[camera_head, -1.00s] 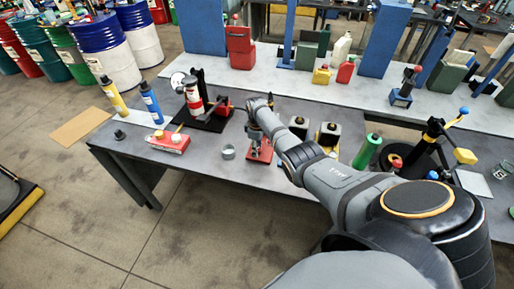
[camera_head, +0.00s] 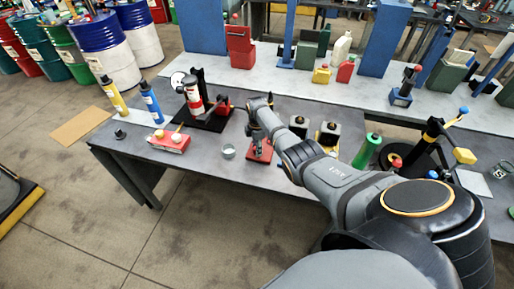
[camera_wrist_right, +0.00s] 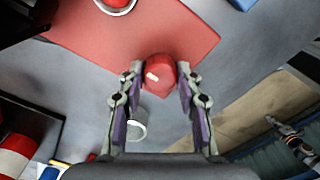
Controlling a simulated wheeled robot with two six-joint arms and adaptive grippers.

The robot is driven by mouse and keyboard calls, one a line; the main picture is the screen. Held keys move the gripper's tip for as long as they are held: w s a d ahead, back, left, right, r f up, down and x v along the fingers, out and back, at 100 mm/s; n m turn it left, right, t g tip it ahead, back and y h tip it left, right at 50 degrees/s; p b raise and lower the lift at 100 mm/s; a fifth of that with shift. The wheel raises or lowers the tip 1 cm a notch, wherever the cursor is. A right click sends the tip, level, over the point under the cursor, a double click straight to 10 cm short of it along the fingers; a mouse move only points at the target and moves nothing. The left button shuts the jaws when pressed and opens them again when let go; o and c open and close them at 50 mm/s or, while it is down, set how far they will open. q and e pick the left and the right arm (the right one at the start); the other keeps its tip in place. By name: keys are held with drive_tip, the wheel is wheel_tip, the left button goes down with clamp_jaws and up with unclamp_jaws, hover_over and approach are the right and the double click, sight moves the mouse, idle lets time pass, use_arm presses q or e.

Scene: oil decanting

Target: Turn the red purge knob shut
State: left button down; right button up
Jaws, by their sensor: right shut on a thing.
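The red purge knob (camera_wrist_right: 159,71) has a short white mark on its face in the right wrist view. My right gripper (camera_wrist_right: 160,75) is shut on it, with one finger on each side. The knob stands by the edge of a flat red plate (camera_wrist_right: 150,37). In the head view my right gripper (camera_head: 256,137) points down over the red plate (camera_head: 261,154), and the arm and gripper hide the knob there. My left gripper is not in view.
A small grey cup (camera_head: 228,151) stands left of the red plate; it also shows in the right wrist view (camera_wrist_right: 138,130). A red box (camera_head: 170,143) and a black stand with a red-and-white canister (camera_head: 193,95) are further left. A green bottle (camera_head: 366,151) stands to the right.

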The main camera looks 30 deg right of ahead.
idle(0.5)
drive_tip(key=o, duration=1.2)
drive_tip(key=shift+c, duration=0.2)
wheel_tip(320, 180, up, 12)
drive_tip(key=shift+f, duration=0.1)
